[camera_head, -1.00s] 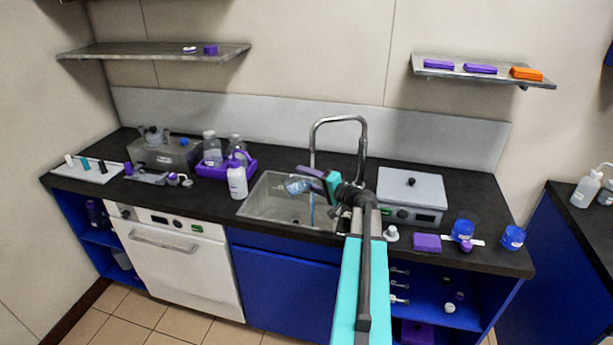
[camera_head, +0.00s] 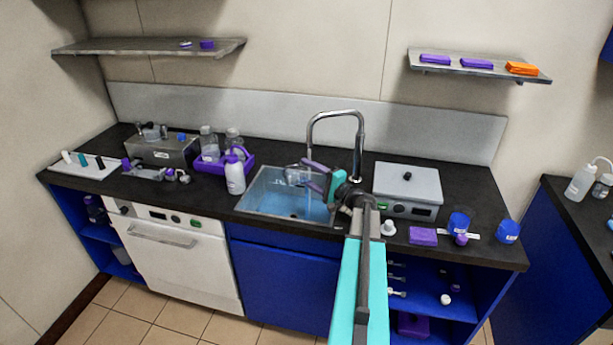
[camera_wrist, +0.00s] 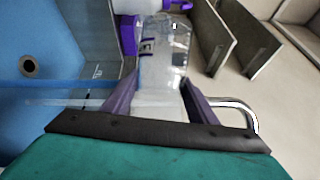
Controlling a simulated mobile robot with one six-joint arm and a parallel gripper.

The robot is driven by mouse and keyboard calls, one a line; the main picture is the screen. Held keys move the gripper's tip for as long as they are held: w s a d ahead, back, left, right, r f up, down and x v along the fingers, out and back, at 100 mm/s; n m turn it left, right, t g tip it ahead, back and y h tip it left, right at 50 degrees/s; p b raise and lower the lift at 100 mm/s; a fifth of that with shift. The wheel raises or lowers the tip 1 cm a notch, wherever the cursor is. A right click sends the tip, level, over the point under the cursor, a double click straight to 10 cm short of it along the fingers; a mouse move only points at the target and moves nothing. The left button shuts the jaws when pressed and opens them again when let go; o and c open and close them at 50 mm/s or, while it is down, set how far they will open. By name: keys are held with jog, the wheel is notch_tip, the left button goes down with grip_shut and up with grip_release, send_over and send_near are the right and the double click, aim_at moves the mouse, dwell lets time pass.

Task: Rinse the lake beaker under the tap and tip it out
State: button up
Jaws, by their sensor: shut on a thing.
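My gripper (camera_head: 312,178) is shut on a clear glass beaker (camera_head: 295,176) and holds it above the sink (camera_head: 256,206). In the wrist view the beaker (camera_wrist: 163,62) sits between the purple fingers of my gripper (camera_wrist: 158,95), with a small dark-edged label on its side. It looks clear, and I cannot tell its exact tilt or whether liquid is in it. The chrome tap (camera_head: 338,114) arches behind the beaker. The sink basin shows bright blue inside, and the wrist view shows the blue basin with a round drain (camera_wrist: 29,67).
A purple tray (camera_head: 212,166) with bottles and a white wash bottle (camera_head: 235,175) stand left of the sink. A grey lidded device (camera_head: 407,186) stands close on the right. Blue containers (camera_head: 459,222) and a purple box (camera_head: 423,236) lie further right.

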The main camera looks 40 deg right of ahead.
jog(key=m+b, duration=0.1)
jog(key=m+t, duration=0.1)
jog(key=m, duration=0.1)
jog(key=shift+s+d+f+b, duration=0.15)
jog(key=shift+d+f+b, duration=0.2)
jog(key=shift+d+b, duration=0.05)
jog(key=shift+d+m+h, duration=0.15)
jog(key=shift+m+h, duration=0.15)
jog(key=shift+m, duration=0.3)
jog(key=shift+r, duration=0.1)
dwell(0.6)
jog(key=w+a+n+g+y, duration=0.1)
jog(key=w+a+n+y, duration=0.3)
jog(key=a, duration=1)
jog(key=w+a+n+g+y, duration=0.1)
jog(key=w+a+y, duration=0.3)
jog(key=a, duration=1)
jog(key=s+a+n+g+y, duration=0.2)
jog(key=a+g+y, duration=0.1)
jog(key=a, duration=0.9)
jog(key=s+a+n+g+y, duration=0.3)
jog(key=a+y, duration=0.1)
jog(key=a, duration=0.8)
jog(key=shift+s+a+r+y, duration=0.2)
jog(key=shift+a+r+y, duration=0.1)
jog(key=shift+a+y, duration=0.1)
jog(key=shift+d, duration=0.15)
